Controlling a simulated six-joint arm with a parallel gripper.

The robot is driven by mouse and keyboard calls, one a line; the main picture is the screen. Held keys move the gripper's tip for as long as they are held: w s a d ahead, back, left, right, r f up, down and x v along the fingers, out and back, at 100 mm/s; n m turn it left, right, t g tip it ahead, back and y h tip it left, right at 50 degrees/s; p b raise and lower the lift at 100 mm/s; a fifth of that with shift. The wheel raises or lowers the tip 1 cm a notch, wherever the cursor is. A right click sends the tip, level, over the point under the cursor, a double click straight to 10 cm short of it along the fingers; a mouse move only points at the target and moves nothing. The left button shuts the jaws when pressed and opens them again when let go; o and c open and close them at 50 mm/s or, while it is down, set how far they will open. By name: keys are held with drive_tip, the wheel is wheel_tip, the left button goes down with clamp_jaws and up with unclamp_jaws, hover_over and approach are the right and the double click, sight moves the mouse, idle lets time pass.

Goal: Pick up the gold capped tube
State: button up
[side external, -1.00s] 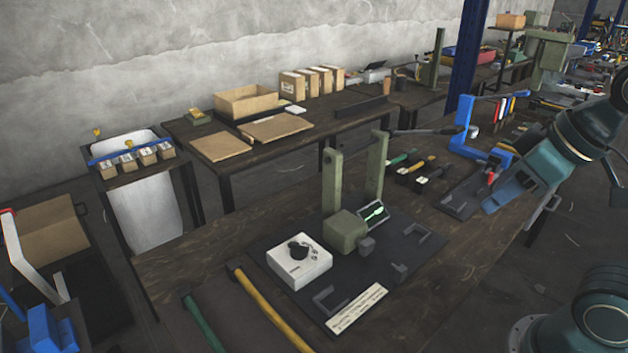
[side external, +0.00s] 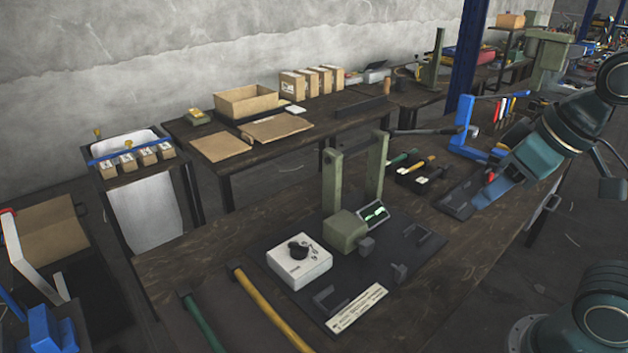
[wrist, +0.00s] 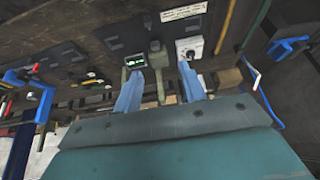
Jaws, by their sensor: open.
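I cannot clearly make out a whole gold capped tube.
On the near bench (side external: 190,262) stand a green press (side external: 333,190), a white box with a black knob (side external: 298,262) and a small screen (side external: 372,213). Long yellow (side external: 268,312) and green (side external: 203,326) handles lie in front. A back table (side external: 235,158) holds cartons.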

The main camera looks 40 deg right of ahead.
drive_tip(key=w+a+g, duration=0.2)
drive_tip(key=w+a, duration=0.2)
drive_tip(key=w, duration=0.4)
drive_tip(key=g, duration=0.3)
hover_over(276, 313)
wheel_tip(276, 313, down, 17)
drive_tip(key=shift+f, duration=0.25)
wheel_tip(276, 313, down, 8)
drive_tip(key=shift+f, duration=0.25)
